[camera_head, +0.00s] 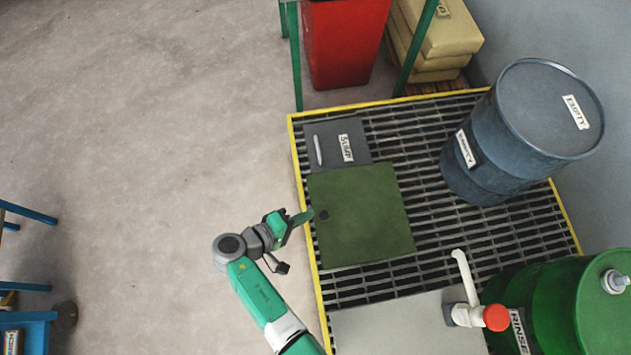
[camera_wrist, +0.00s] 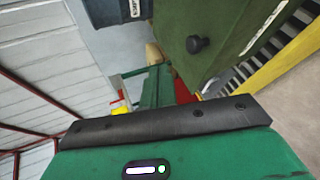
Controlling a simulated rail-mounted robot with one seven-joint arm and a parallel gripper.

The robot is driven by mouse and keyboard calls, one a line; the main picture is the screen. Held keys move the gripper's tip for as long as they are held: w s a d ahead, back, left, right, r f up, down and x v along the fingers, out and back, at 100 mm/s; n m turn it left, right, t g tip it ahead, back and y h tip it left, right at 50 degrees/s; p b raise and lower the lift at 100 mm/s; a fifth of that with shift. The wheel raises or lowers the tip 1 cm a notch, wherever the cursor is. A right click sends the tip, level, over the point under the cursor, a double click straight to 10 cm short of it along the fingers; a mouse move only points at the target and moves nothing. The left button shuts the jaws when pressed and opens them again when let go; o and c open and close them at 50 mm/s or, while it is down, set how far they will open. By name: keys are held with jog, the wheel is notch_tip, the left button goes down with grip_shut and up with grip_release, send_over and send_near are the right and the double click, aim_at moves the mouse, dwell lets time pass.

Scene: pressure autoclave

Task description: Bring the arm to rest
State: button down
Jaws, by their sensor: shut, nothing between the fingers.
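My gripper (camera_head: 305,217) is at the end of my green and grey arm, near the lower middle of the head view. Its green fingers are together with nothing seen between them. They point right, toward the left edge of a dark green square panel (camera_head: 368,225) with a round black knob (camera_head: 324,215). The fingertips appear close to the knob, but I cannot tell whether they touch it. In the wrist view the same knob (camera_wrist: 198,44) shows on a dark green surface (camera_wrist: 225,25), beyond my gripper's body.
A grey sump lid (camera_head: 355,158) adjoins the panel on a grating (camera_head: 420,165) with a yellow rim. A blue-grey drum (camera_head: 530,120), green drum (camera_head: 600,315), red-capped pipe (camera_head: 495,317) and red bin (camera_head: 345,45) stand around.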

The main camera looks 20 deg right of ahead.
jog(key=v, duration=0.6)
jog(key=shift+p, duration=0.35)
